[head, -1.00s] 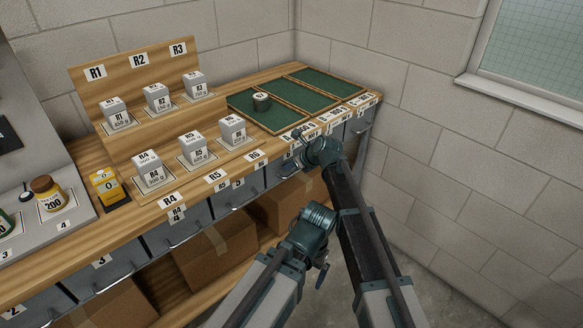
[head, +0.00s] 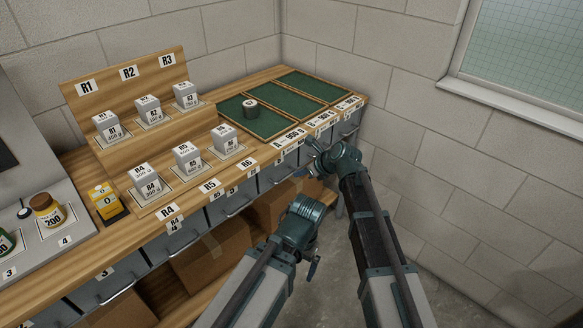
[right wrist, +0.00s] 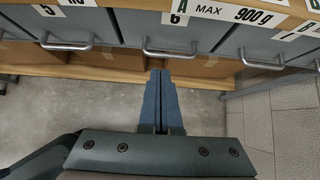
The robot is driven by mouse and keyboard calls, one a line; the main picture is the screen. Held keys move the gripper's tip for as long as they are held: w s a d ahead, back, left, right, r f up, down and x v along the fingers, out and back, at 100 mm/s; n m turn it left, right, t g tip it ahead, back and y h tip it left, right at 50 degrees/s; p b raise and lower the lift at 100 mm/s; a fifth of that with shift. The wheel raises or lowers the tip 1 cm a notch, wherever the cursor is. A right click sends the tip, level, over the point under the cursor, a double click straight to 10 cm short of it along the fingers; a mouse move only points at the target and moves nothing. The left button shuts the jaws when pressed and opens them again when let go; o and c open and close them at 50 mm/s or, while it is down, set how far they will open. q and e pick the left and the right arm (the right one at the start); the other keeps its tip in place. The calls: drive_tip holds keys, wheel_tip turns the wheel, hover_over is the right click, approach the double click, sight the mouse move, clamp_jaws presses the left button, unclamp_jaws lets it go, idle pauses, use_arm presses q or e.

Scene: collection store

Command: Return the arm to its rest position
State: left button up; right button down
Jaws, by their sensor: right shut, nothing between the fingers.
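My right arm reaches up from the lower right in the head view. Its gripper (head: 314,168) is beside the front edge of the wooden bench, near the drawer fronts. The right wrist view shows its two blue fingers (right wrist: 161,78) pressed together with nothing between them, over the floor and in front of the drawers. My left arm is folded at the bottom middle of the head view. Its gripper (head: 313,268) points down and is small and partly hidden, so I cannot see its jaws clearly.
The bench (head: 250,165) holds several grey weight blocks (head: 187,158). Cardboard boxes (head: 212,255) stand below the drawers (head: 280,170). Floor and wall to the right are clear.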

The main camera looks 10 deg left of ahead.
drive_tip(key=shift+p+v, duration=0.45)
drive_tip(key=shift+v, duration=0.7)
drive_tip(key=shift+d, duration=0.1)
drive_tip(key=s+d+f+n+g+h, duration=0.2)
drive_tip(key=s+d+f+n+h, duration=0.15)
drive_tip(key=s+d+n, duration=0.8)
drive_tip(key=s+d+f+n+g+h, duration=0.2)
drive_tip(key=s+d+f+n+h, duration=0.15)
drive_tip(key=s+d+n, duration=0.85)
drive_tip(key=s+a+r+n+g+h+p, duration=0.1)
drive_tip(key=s+a+r+n+p, duration=0.4)
drive_tip(key=a+r+p, duration=0.4)
drive_tip(key=shift+a+r+p, duration=0.35)
drive_tip(key=shift+a+r, duration=0.35)
drive_tip(key=shift+a, duration=0.15)
drive_tip(key=shift+s+n, duration=0.15)
drive_tip(key=shift+n, duration=0.1)
